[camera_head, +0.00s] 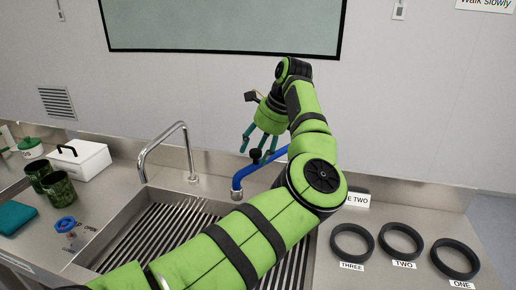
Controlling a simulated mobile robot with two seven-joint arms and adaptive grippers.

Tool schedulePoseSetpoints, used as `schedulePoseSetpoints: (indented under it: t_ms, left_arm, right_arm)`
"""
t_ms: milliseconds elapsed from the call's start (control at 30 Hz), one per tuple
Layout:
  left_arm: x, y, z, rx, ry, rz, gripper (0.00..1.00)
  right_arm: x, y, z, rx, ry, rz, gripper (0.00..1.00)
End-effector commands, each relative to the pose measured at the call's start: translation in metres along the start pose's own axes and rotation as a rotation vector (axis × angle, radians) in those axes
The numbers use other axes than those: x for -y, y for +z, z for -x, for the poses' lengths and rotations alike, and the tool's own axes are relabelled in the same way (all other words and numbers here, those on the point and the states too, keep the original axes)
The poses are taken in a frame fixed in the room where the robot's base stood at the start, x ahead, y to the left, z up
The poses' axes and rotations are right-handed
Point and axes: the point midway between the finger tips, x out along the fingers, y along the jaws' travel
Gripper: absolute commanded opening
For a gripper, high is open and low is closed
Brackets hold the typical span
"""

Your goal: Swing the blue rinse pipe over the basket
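The blue rinse pipe (238,184) rises from the back edge of the sink and bends over to the right, where my green arm hides its far end. No basket can be made out; my forearm covers much of the sink. My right gripper is not in view.
The steel sink (128,216) has a slatted floor. A chrome tap (142,165) stands left of the pipe and a blue valve handle (65,224) at front left. Black rings (353,243) lie on the right counter. Green mugs (58,190) and a white box (80,160) stand left.

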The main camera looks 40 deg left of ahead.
Motion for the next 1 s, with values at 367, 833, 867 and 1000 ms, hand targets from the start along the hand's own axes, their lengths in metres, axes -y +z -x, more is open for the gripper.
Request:
schedulePoseSetpoints:
  t_ms: [367,833,867,1000]
  left_arm:
    - [0.0,-0.001,0.012,-0.001,0.0,-0.003,0.56]
    - [0.0,0.0,0.105,-0.001,-0.001,-0.003,0.56]
    - [0.0,0.0,0.107,-0.001,-0.001,-0.003,0.56]
    - [0.0,0.0,0.117,-0.001,0.0,-0.001,0.56]
  right_arm:
    - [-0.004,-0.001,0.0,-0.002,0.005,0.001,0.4]
    - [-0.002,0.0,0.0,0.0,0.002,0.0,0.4]
    - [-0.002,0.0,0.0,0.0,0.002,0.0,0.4]
    - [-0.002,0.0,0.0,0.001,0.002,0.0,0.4]
